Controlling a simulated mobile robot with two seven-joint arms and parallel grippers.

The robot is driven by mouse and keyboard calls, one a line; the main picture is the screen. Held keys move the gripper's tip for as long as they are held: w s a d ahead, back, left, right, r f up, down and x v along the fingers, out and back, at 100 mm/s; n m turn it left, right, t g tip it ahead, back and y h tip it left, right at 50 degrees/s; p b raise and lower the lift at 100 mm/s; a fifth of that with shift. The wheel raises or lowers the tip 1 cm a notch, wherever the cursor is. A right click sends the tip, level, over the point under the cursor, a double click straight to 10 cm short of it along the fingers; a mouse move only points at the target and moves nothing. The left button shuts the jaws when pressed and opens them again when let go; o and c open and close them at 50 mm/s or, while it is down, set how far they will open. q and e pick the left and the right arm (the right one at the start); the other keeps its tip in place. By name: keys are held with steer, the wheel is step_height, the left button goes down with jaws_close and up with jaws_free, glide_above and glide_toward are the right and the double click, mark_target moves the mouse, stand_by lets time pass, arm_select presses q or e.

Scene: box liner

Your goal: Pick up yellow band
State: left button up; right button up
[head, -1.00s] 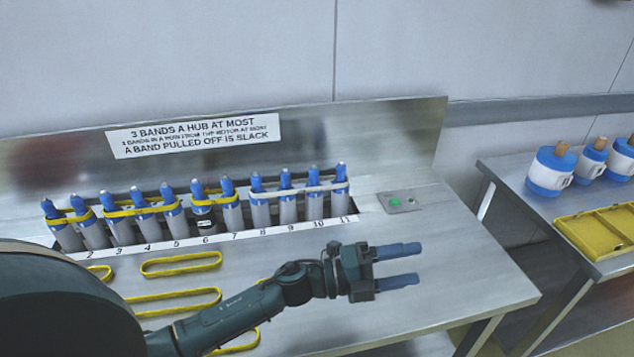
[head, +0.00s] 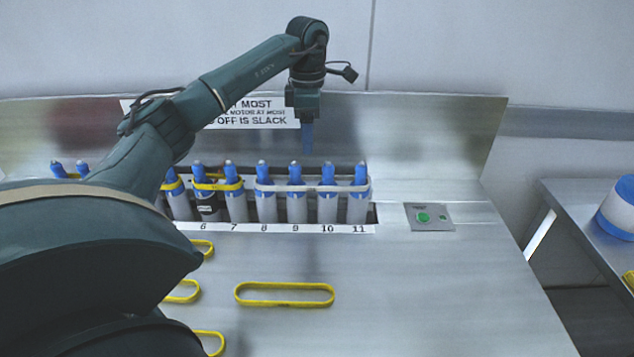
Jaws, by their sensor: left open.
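A loose yellow band (head: 284,303) lies flat on the bench, in front of the hubs labelled 8 to 10. More loose yellow bands lie to its left, partly hidden by my arm: an upper one (head: 209,250), a middle one (head: 196,293) and a lower one (head: 220,346). Another yellow band (head: 218,187) is around upright hubs near labels 6 and 7. My left gripper (head: 307,140) points down above the back of the hub row, near hubs 9 and 10. My right gripper is not in view.
A pale band (head: 312,189) is around hubs 8 to 11. A panel with a green button (head: 422,217) is right of the row. A sign (head: 262,113), partly covered by my arm, is on the backboard. The bench's right front is clear. A side table (head: 585,215) stands right.

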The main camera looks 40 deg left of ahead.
arm_select(q)
glide_above(305, 177)
steer(key=d, duration=0.2)
step_height(305, 177, down, 6)
steer(key=f, duration=0.2)
steer(key=f+p, duration=0.1)
steer(key=f, duration=0.2)
steer(key=shift+s+d+f, duration=0.1)
steer(key=shift+s+d, duration=0.05)
steer(key=shift+d, duration=0.05)
steer(key=c, duration=1.1)
